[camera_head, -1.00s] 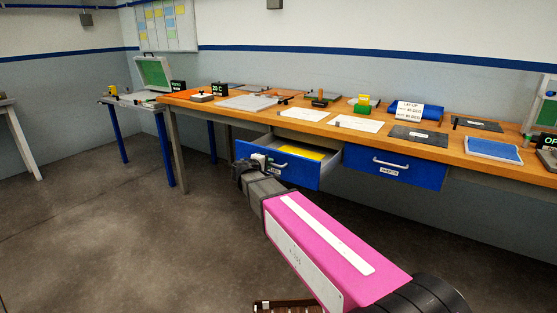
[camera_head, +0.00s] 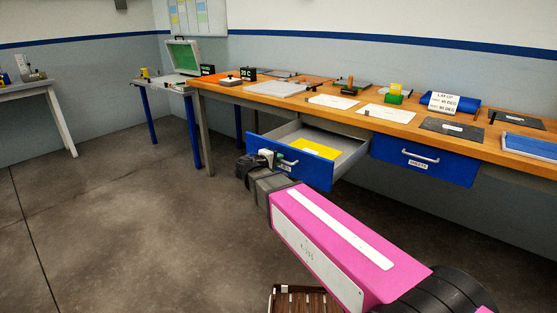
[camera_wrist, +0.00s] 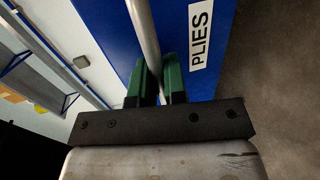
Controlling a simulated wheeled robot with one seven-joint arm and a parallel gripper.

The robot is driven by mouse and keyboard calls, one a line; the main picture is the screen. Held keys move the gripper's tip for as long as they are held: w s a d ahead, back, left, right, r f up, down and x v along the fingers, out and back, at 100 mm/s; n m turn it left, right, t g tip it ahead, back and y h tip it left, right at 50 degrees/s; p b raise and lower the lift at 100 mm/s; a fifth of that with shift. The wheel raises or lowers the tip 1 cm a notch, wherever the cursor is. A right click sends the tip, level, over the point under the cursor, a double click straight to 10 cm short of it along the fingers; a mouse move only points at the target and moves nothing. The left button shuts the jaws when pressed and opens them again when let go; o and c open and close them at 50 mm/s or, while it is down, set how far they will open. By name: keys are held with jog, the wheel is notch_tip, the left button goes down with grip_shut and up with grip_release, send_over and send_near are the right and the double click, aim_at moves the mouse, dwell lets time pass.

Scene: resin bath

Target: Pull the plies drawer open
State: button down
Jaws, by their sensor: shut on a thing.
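The plies drawer (camera_head: 318,173) has a blue front and stands well open under the wooden bench, with a yellow sheet (camera_head: 315,148) lying inside. In the wrist view its blue front (camera_wrist: 215,15) carries a white label reading PLIES (camera_wrist: 200,35). My gripper (camera_head: 270,158) is at the drawer's handle on the left part of the front. In the wrist view my gripper's green fingers (camera_wrist: 159,80) are shut on the metal handle bar (camera_wrist: 146,40), one on each side of it.
A second blue drawer (camera_head: 421,160) to the right is closed. A side table with an open green-lined case (camera_head: 183,56) stands at the left.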

jog(key=c, duration=1.2)
grip_release()
jog(key=v, duration=1)
jog(key=shift+s+a, duration=0.2)
jog(key=shift+s, duration=0.1)
